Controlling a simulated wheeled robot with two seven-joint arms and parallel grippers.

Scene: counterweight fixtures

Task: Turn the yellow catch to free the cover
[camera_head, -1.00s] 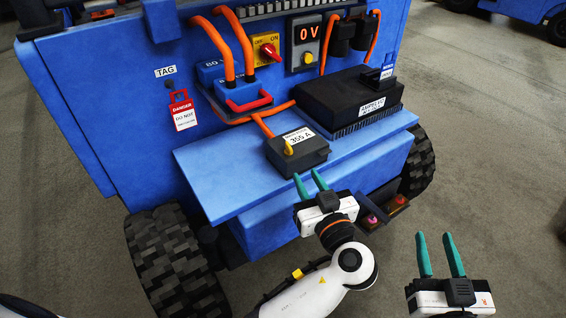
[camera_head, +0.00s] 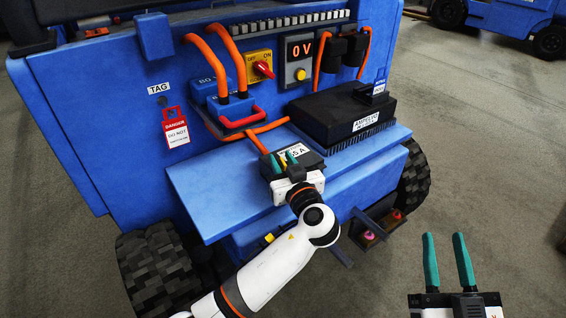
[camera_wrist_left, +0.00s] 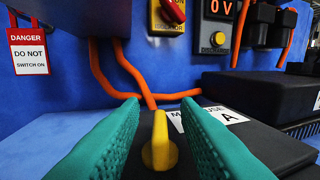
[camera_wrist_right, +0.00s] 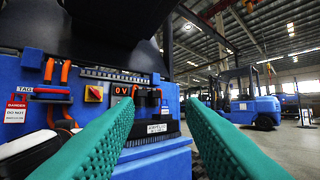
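The yellow catch (camera_wrist_left: 159,142) stands on top of the black cover (camera_wrist_left: 260,146) in the left wrist view. In the head view the black cover (camera_head: 316,160) sits on the blue shelf, partly hidden by my left gripper. My left gripper (camera_head: 283,162) is open, with its green fingers on either side of the catch; the left wrist view (camera_wrist_left: 160,135) shows a gap between each finger and the catch. The catch points roughly away from me, along the fingers. My right gripper (camera_head: 448,262) is open and empty at the lower right, away from the vehicle.
Orange cables (camera_head: 262,127) run to the back of the cover. A black finned box (camera_head: 345,113) stands to its right. A red-handled blue connector (camera_head: 234,108), a red switch (camera_head: 264,69) and a 0 V display (camera_head: 299,48) are behind. A danger tag (camera_head: 175,127) hangs at left.

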